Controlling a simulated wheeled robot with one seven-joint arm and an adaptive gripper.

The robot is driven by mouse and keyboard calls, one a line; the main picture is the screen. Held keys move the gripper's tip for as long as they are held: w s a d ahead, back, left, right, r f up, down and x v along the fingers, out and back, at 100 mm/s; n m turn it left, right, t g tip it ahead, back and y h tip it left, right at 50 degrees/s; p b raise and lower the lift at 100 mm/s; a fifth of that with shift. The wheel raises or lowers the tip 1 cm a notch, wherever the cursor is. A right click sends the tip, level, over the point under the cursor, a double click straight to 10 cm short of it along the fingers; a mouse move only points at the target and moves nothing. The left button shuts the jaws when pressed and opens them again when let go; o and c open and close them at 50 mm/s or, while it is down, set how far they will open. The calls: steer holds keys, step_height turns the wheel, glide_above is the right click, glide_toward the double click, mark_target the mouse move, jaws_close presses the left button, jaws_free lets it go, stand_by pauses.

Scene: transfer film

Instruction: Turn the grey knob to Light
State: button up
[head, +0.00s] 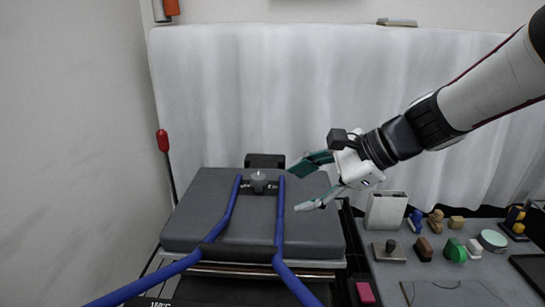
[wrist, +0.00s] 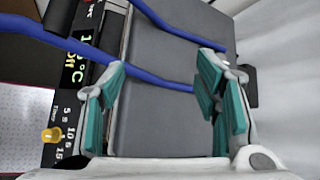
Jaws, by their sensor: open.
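The grey knob (head: 258,182) stands on a dark dial strip near the back of the flat grey press top (head: 200,212), between two blue bars. White marks flank it, too small to read, so its setting cannot be told. My gripper (head: 303,186) is to the right of the knob, apart from it, with green-padded fingers pointing left toward it. The gripper (wrist: 163,65) is open and empty in the wrist view, with the grey press top between and beyond its fingers. The right finger mostly hides the knob's area there.
Blue bars (head: 228,211) rise on both sides of the knob. A control panel with a yellow knob (wrist: 52,135) shows in the wrist view. A grey bin (head: 386,211) and several small coloured objects stand on the right table. A white curtain (head: 290,90) hangs behind.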

mark_target(261, 176)
steer(key=w+f+m+t+y, duration=0.1)
steer(key=w+f+m, duration=0.1)
steer(key=w+m, duration=0.1)
steer(key=w+f+m+t+b, duration=0.1)
steer(key=w+f+m, duration=0.1)
steer(key=w, duration=0.4)
steer(key=w+f+m+y+b, duration=0.1)
steer(key=w+m, duration=0.2)
steer(key=w, duration=0.2)
steer(key=shift+w+d+f+m+t+y, duration=0.15)
steer(key=shift+f+m+t+y, duration=0.15)
steer(key=shift+f+m+t, duration=0.1)
steer(key=x, duration=1.3)
steer(key=shift+a, duration=0.2)
steer(key=shift+c, duration=0.2)
steer(key=c, duration=1.1)
